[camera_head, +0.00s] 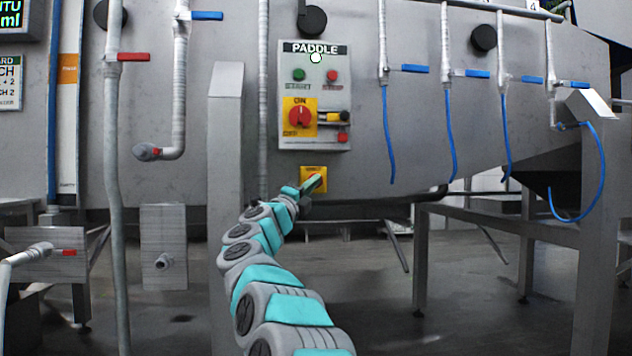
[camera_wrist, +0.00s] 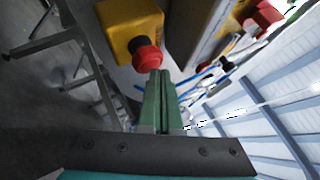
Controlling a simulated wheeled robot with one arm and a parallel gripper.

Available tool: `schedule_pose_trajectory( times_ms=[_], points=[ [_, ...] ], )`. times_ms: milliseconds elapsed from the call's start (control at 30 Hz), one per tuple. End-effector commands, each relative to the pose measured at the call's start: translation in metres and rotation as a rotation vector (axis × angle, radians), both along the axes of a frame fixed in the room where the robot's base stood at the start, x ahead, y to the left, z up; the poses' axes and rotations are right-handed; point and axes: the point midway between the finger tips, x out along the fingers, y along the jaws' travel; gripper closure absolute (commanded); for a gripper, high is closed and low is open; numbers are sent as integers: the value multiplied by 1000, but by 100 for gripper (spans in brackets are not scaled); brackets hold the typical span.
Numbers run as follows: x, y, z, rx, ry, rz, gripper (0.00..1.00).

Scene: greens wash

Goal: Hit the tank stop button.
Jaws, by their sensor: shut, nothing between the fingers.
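The stop button in the wrist view is a red mushroom head (camera_wrist: 147,56) on a yellow box (camera_wrist: 125,22). In the head view the yellow box (camera_head: 305,171) is on the tank wall below the grey control panel, and my gripper hides most of its front. My gripper (camera_head: 318,180) reaches up to the box with its fingers together and empty. In the wrist view the green fingertips (camera_wrist: 161,76) lie right at the lower right edge of the red head. I cannot tell whether they touch it.
The PADDLE panel (camera_head: 336,90) above carries a green start button (camera_head: 298,74), a red stop button (camera_head: 332,76) and a red rotary switch (camera_head: 299,117). A grey post (camera_head: 226,150) stands just left of my arm. Pipes with blue-handled valves (camera_head: 415,68) hang to the right.

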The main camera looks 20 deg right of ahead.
Motion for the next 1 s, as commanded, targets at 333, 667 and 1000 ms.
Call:
schedule_pose_trajectory(
  times_ms=[333, 667, 1000],
  points=[
    [2, -1, 1, 0, -1, 0, 100],
    [-8, 2, -1, 0, -2, 1, 100],
    [-14, 4, 1, 0, -1, 0, 100]
  ],
)
